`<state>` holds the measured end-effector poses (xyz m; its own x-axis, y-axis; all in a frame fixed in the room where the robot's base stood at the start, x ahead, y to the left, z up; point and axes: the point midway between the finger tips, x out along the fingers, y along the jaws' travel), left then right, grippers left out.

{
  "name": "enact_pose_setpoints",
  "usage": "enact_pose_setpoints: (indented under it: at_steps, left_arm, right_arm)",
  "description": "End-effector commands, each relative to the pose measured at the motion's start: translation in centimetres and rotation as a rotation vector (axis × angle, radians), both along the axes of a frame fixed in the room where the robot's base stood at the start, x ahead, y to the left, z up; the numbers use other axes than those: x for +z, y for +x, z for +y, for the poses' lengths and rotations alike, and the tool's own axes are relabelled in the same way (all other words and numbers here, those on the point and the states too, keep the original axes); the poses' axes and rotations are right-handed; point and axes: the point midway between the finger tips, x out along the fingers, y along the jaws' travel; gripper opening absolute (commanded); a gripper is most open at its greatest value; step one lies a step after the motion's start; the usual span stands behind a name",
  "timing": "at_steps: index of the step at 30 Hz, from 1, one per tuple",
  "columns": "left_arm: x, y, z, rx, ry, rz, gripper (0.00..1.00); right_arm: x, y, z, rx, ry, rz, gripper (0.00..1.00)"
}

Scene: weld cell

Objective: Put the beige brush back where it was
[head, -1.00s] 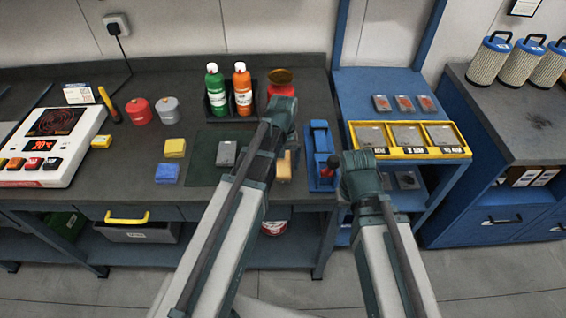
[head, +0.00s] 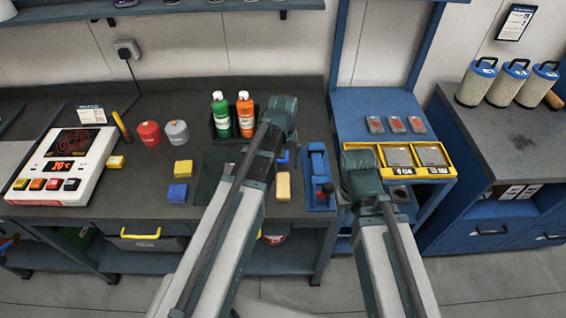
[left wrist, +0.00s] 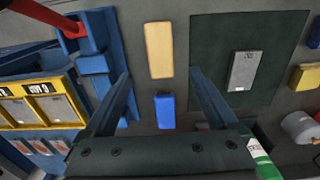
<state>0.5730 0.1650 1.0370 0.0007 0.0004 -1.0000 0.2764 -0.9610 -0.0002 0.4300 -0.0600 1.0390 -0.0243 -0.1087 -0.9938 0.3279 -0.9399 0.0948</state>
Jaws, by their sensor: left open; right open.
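The beige brush (head: 283,186) lies on the dark bench as a plain oblong block, just right of my left arm in the head view. It also shows in the left wrist view (left wrist: 159,50). My left gripper (left wrist: 159,76) is open, with its two fingers apart and the brush in the picture between and ahead of them. Nothing is held. A blue block (left wrist: 165,111) lies close to the brush, further back on the bench. In the head view both grippers are hidden behind their own arm links. A dark green mat (left wrist: 215,75) lies beside the brush.
A grey block (left wrist: 243,71) lies on the mat. A blue clamp fixture (head: 318,165) with a red-knobbed lever stands right of the brush. Green (head: 220,118) and orange (head: 245,118) bottles stand behind. Yellow (head: 183,167) and blue (head: 177,193) blocks lie left.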

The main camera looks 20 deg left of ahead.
Motion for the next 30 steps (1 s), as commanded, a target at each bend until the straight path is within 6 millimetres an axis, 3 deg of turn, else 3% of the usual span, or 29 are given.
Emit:
enact_pose_setpoints:
  at_steps: [7,13,19,22,30]
  left_arm:
    - [0.4,-0.9,-0.8,-0.032,0.004,0.003,0.92]
    - [0.5,-8.1,-6.6,-0.318,0.048,0.029,0.92]
    - [0.5,-13.4,-9.8,-0.558,0.089,0.052,0.92]
    - [0.6,-14.4,-10.4,-0.606,0.097,0.057,0.92]
    - [0.6,-14.3,-10.5,-0.615,0.098,0.059,0.92]
  right_arm:
    - [0.4,0.0,0.0,0.000,0.000,0.000,0.50]
    - [0.4,0.0,0.0,0.000,0.000,0.000,0.50]
    - [0.4,0.0,0.0,0.000,0.000,0.000,0.50]
    - [0.4,0.0,0.0,0.000,0.000,0.000,0.50]
    - [0.4,0.0,0.0,0.000,0.000,0.000,0.50]
